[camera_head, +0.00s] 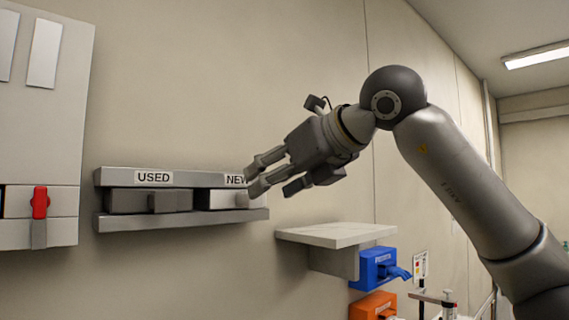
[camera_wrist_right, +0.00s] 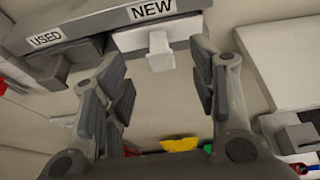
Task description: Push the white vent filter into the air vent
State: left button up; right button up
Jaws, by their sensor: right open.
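The white vent filter (camera_head: 217,201) sits in the wall rack under the NEW label. In the right wrist view it is a white block (camera_wrist_right: 130,40) with a pale square handle (camera_wrist_right: 160,50) sticking out. My right gripper (camera_head: 264,181) is in front of the rack's right end, and one finger partly covers the NEW label. In the right wrist view my right gripper (camera_wrist_right: 162,70) is open and empty, with the handle between its fingers but farther off, apart from them. No air vent can be made out for certain. My left gripper is not in view.
The wall rack (camera_head: 180,221) also holds a dark grey block (camera_head: 125,202) under the USED label. A pale cabinet with a red handle (camera_head: 40,202) is at the left. A bare wall shelf (camera_head: 335,234) is right of the rack, with a blue box (camera_head: 372,268) and orange box below.

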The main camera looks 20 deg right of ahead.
aim_at(238, 199)
jog(key=p+x, duration=0.2)
jog(key=x, duration=0.5)
jog(key=shift+w+a, duration=0.1)
jog(key=shift+w, duration=0.05)
jog(key=shift+f, duration=0.1)
jog(key=shift+c, duration=1.2)
jog(key=c, duration=0.9)
jog(key=shift+c, duration=0.2)
jog(key=shift+s+b, duration=0.2)
jog(key=shift+b, duration=0.1)
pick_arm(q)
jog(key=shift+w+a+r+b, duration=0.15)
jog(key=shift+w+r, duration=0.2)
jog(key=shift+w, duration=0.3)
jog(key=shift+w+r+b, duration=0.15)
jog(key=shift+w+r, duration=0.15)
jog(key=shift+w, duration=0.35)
pick_arm(e)
jog(key=shift+s+d, duration=0.25)
jog(key=shift+s, duration=0.3)
